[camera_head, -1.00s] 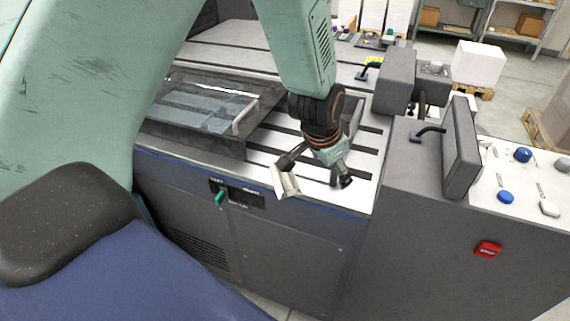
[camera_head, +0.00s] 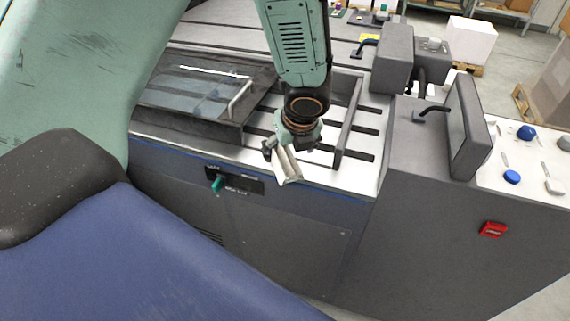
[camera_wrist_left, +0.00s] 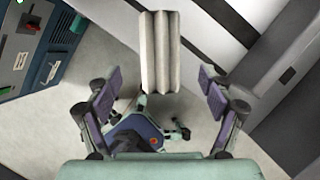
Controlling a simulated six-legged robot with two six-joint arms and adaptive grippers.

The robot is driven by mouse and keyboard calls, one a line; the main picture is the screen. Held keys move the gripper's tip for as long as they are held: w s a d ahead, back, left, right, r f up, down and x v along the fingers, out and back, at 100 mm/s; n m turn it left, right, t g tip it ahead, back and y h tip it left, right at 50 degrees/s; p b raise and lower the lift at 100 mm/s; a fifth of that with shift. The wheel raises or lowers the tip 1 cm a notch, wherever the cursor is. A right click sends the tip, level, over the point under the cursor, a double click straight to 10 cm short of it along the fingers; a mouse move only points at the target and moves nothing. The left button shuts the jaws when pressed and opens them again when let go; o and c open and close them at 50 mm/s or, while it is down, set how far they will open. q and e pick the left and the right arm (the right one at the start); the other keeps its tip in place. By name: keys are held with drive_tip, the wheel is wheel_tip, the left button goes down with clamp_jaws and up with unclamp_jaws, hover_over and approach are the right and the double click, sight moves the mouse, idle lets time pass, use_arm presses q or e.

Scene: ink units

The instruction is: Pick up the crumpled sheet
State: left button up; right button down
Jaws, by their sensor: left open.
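The crumpled sheet (camera_head: 288,168) is a cream, pleated piece at the front edge of the machine's slotted bed, partly hidden by my gripper in the head view. In the left wrist view the sheet (camera_wrist_left: 160,52) stands upright in the picture, its near end between the two fingers with gaps on both sides. My left gripper (camera_head: 289,147) is over the sheet's upper end. In the left wrist view the left gripper (camera_wrist_left: 160,77) is open, with a purple-padded finger on each side, and holds nothing. My right gripper is not in view.
A dark-framed glass panel with a handle (camera_head: 200,92) lies left on the bed. A dark bar (camera_head: 350,122) stands just right of the gripper. A grey control console (camera_head: 466,125) with knobs rises at the right. The front panel has a green switch (camera_head: 217,184).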

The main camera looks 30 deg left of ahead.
sight(286, 159)
use_arm(q)
drive_tip(key=b+x, duration=0.2)
drive_tip(key=x, duration=0.2)
drive_tip(key=shift+w+a+f, duration=0.1)
drive_tip(key=shift+a+f, duration=0.1)
drive_tip(key=shift+f, duration=0.1)
drive_tip(key=shift+w+a+f, duration=0.2)
drive_tip(key=shift+w+f, duration=0.05)
drive_tip(key=shift+f, duration=0.15)
drive_tip(key=shift+c, duration=0.4)
drive_tip(key=shift+s+d+r, duration=0.1)
drive_tip(key=shift+c, duration=0.8)
drive_tip(key=c, duration=0.8)
